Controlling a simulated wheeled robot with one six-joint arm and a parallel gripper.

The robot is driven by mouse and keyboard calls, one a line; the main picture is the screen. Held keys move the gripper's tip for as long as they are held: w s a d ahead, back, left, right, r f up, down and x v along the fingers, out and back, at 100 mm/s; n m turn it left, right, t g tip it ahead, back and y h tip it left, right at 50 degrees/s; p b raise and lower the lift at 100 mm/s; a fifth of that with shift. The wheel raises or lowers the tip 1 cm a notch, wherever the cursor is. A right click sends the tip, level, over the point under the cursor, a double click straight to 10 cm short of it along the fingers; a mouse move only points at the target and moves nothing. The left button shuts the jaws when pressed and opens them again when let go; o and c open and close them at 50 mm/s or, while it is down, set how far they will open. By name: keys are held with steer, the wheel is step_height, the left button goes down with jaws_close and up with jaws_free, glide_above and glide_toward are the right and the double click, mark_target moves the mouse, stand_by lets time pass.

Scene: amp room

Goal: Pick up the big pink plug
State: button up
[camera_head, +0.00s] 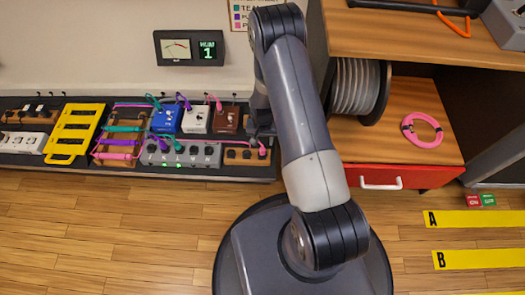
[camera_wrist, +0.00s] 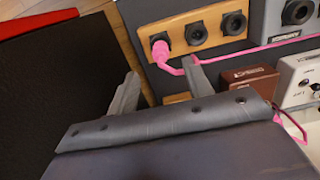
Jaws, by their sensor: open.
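A pink plug (camera_wrist: 160,47) sits in the left socket of a wooden socket panel (camera_wrist: 177,26) in the wrist view. Its pink cable bends to the right along the panel's edge. In the head view the pink plug (camera_head: 262,152) shows at the right end of the wooden panel (camera_head: 238,154), beside the grey unit. My gripper (camera_wrist: 160,69) is open and empty, its two fingers apart just short of the plug, which appears between and beyond them.
Blue, white and brown pedals (camera_head: 225,121) stand close behind the panel, with cables plugged in. A yellow rack (camera_head: 75,132) stands left. A pink cable coil (camera_head: 421,130) lies on the right shelf beside a grey cable reel (camera_head: 355,87).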

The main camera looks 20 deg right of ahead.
mark_target(262, 148)
step_height(262, 148, down, 8)
steer(key=b, duration=0.3)
steer(key=shift+w+f, duration=0.1)
steer(key=shift+f, duration=0.15)
steer(key=shift+c, duration=0.6)
steer(key=shift+r, duration=0.1)
jaws_close()
